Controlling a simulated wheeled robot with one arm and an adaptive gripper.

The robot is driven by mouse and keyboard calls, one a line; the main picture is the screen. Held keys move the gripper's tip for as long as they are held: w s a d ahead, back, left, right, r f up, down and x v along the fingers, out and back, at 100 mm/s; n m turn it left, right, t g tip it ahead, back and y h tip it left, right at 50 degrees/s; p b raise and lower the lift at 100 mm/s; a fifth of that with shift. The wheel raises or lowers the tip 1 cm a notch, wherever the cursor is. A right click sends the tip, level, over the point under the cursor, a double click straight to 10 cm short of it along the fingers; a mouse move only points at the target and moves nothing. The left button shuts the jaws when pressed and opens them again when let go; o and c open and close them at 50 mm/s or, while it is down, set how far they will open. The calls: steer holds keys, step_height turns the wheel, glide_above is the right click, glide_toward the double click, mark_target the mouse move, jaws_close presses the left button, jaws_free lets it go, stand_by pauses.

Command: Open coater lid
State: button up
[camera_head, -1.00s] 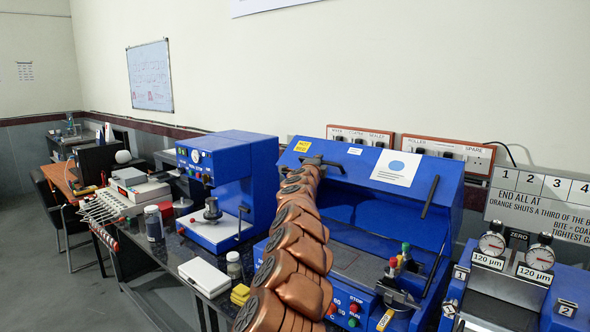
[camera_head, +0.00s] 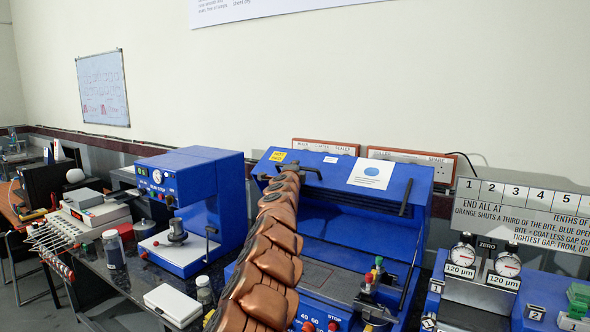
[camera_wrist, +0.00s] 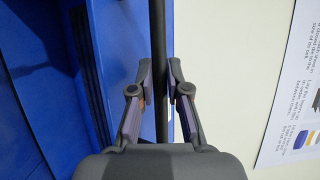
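The coater (camera_head: 340,250) is the blue machine in the middle of the head view. Its blue lid (camera_head: 335,190) stands raised and leans back toward the wall, with the coating bed uncovered below. My gripper (camera_head: 292,168) is at the lid's upper left part, at the end of my copper-coloured arm. In the wrist view a long black handle bar (camera_wrist: 159,40) runs between the fingertips of my gripper (camera_wrist: 160,80), which are closed in on both its sides. Blue lid surface (camera_wrist: 40,90) shows to the left of the bar. My arm hides part of the coater's left side.
A blue press (camera_head: 190,205) stands left of the coater. A white box (camera_head: 173,304) and a bottle (camera_head: 205,291) sit in front. Two dial gauges (camera_head: 484,258) stand at right. Power sockets (camera_head: 410,157) line the wall close behind the lid.

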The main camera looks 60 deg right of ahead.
steer(key=o, duration=0.4)
steer(key=shift+v, duration=6)
